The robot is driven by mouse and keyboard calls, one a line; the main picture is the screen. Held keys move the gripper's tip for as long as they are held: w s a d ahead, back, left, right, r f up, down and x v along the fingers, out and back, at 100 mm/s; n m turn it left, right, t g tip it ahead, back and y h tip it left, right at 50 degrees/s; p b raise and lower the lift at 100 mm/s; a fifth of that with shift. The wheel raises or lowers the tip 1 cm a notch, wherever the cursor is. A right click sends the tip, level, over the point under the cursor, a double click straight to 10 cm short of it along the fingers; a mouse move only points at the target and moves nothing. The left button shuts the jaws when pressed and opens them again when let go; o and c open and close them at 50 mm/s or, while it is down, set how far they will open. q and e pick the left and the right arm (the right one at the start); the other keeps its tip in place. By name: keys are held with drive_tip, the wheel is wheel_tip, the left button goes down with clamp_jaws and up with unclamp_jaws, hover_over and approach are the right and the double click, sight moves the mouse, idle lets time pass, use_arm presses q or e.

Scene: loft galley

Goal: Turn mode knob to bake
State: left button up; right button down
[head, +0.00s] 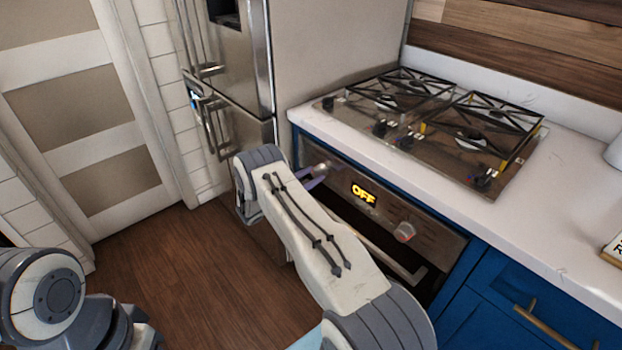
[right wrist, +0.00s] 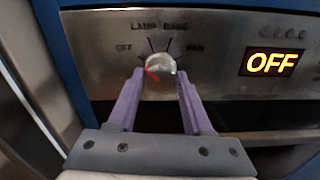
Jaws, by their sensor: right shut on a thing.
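The mode knob (right wrist: 160,64) is a small round silver knob with a red mark on its left side. It sits on the steel oven panel (right wrist: 95,40), with OFF, LAMP, BAKE and FAN printed around it. The red mark lies toward the OFF side, away from BAKE. My right gripper (right wrist: 160,71) has its purple fingers on both sides of the knob and is shut on it. In the head view my right gripper (head: 315,179) is at the panel's left end. The display (head: 363,193) reads OFF. My left gripper is out of view.
A second knob (head: 404,232) is right of the display. The oven door handle (head: 405,270) runs below the panel. A gas cooktop (head: 455,165) is set in the white counter (head: 545,215) above. A steel fridge (head: 240,60) stands to the left.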

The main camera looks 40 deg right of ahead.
drive_tip(key=m+b, duration=0.2)
drive_tip(key=m, duration=0.1)
drive_tip(key=shift+f+m, duration=0.15)
drive_tip(key=shift+m, duration=0.15)
drive_tip(key=m+b, duration=0.3)
drive_tip(key=shift+s+f+m, duration=0.1)
drive_tip(key=shift+m, duration=0.2)
drive_tip(key=m+b, duration=0.4)
drive_tip(key=shift+m, duration=0.4)
drive_tip(key=shift+m+b, duration=1)
drive_tip(key=shift+c, duration=1.6)
unclamp_jaws()
